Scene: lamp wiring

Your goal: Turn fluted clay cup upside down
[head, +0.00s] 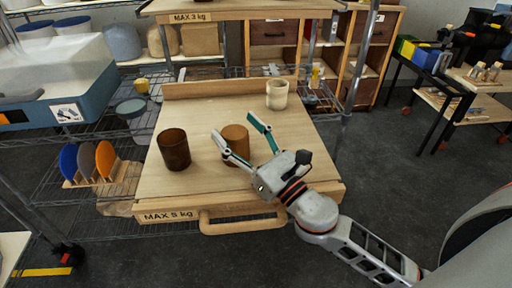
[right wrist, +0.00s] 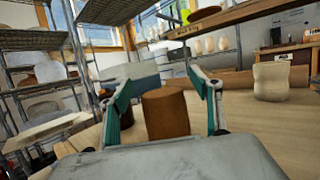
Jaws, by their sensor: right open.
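An orange-brown clay cup (head: 236,147) stands on the wooden board, and it also shows in the right wrist view (right wrist: 166,116). Its top looks closed and flat, with no opening visible, so it appears mouth down. I cannot make out clear flutes on any cup. My right gripper (head: 233,124) is open, with one finger on each side of this cup and gaps visible in the right wrist view. The cup rests on the board, not gripped. A dark brown cup (head: 174,151) stands to its left, mouth up. My left gripper is not in view.
A cream cup (head: 277,95) stands at the board's back right, also at right in the wrist view (right wrist: 271,82). The wooden board (head: 190,195) has a raised back edge and a front handle (head: 243,220). An upper shelf (head: 240,8) overhangs behind. The front of the board is clear.

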